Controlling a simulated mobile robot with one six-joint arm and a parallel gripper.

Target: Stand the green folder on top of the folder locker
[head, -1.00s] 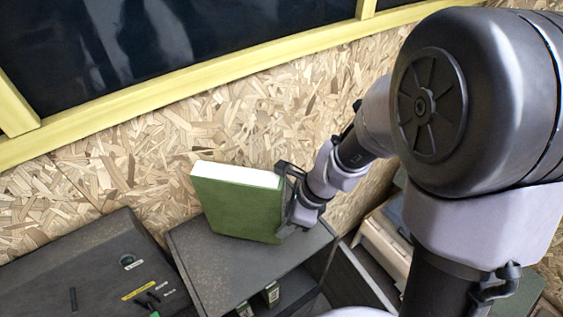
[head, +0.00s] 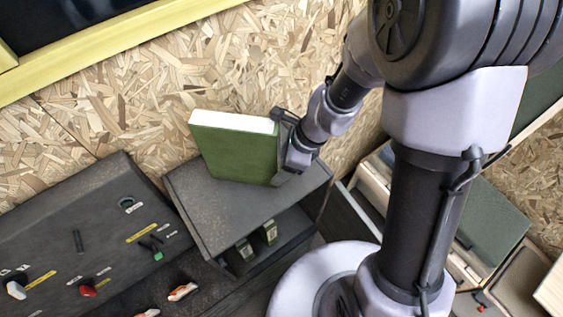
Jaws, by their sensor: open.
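The green folder (head: 238,152) stands upright on the dark grey top of the folder locker (head: 200,205), its white page edge facing up. My gripper (head: 279,150) is at the folder's right end, with its fingers open around that end. Whether the fingers touch the folder cannot be told from this view. Below the top, the locker's open shelf holds small green items (head: 269,232) with pale labels.
A chipboard wall (head: 120,110) rises close behind the locker. Cases and a green lid (head: 497,220) stand at the right.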

